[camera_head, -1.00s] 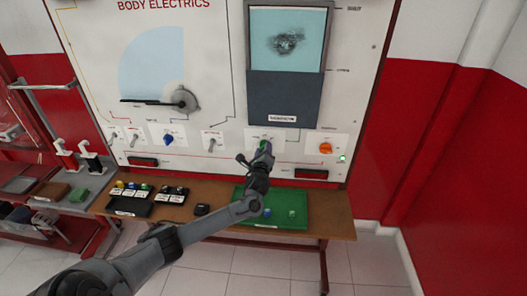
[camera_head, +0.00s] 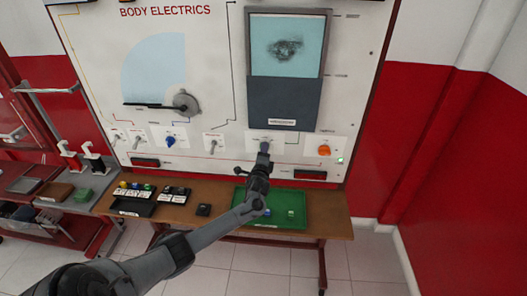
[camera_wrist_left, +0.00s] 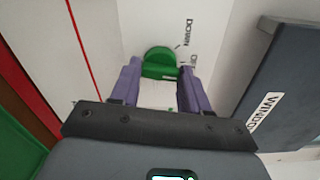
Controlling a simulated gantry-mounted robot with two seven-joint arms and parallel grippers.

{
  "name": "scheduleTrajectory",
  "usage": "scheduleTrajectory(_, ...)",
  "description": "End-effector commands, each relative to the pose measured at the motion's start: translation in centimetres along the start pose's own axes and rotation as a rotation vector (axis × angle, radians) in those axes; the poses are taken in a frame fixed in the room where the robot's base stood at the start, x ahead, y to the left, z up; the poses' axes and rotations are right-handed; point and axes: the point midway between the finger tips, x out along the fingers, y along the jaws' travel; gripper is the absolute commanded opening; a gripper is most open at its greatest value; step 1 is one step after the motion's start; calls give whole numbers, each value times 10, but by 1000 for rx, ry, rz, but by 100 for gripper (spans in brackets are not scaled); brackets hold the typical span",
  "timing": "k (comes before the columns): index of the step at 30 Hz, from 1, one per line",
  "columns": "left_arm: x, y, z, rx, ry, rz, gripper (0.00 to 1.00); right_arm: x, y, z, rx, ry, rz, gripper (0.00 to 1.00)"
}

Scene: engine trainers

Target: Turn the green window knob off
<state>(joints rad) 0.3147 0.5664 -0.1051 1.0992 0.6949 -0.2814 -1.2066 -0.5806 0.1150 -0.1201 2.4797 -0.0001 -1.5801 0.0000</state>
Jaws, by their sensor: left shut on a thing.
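The green window knob (camera_wrist_left: 158,62) sits on a white panel plate, with printed labels including "DOWN" beside it in the left wrist view. My left gripper (camera_wrist_left: 160,70) has its two purple fingers on either side of the knob and is shut on it. In the head view my left gripper (camera_head: 265,148) reaches the board below the dark window panel (camera_head: 284,103) and hides the knob. My right gripper is not in view.
An orange knob (camera_head: 324,150) is to the right on the board, and a blue knob (camera_head: 170,141) to the left. Below, a table holds a green tray (camera_head: 290,220) with small blocks and a black tray (camera_head: 132,207).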

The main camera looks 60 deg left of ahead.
Motion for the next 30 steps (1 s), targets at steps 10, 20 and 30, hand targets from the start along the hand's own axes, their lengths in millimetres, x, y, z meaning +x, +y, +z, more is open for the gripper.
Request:
scheduleTrajectory(10, 0, -1, 0, -143, -1, -1, 15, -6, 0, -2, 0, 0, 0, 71)
scheduleTrajectory(20, 0, 0, 0, -165, 0, -1, 15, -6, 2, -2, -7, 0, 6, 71)
scheduleTrajectory(30, 0, 0, 0, -163, 0, -1, 68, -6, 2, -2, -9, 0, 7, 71)
